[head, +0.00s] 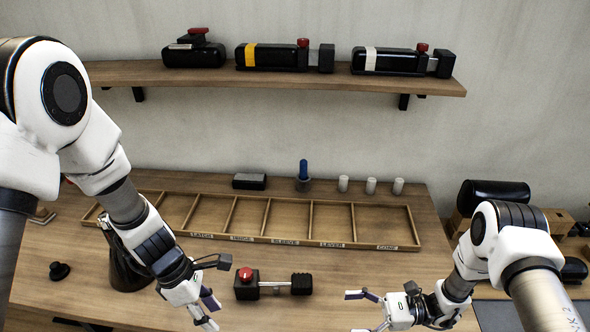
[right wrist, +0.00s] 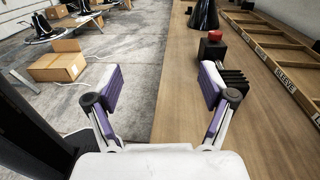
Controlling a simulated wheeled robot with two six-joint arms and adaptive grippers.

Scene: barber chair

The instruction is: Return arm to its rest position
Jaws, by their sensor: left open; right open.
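My left gripper (head: 208,311) is open and empty above the front of the wooden table, left of a small black device with a red knob (head: 247,280). My right gripper (head: 362,312) is open and empty at the table's front, right of that device. In the right wrist view my right gripper (right wrist: 157,85) has its two purple-lined fingers spread apart, over the table's edge. The black device with its red knob (right wrist: 213,45) stands beyond the right finger in that view. Nothing lies between the fingers of either gripper.
A labelled wooden compartment tray (head: 290,243) runs along the table (head: 350,275). A black cone (head: 122,265) stands behind my left forearm. A wall shelf (head: 285,78) holds several black devices. A blue-topped item (head: 303,170) and white cylinders (head: 371,186) stand behind the tray.

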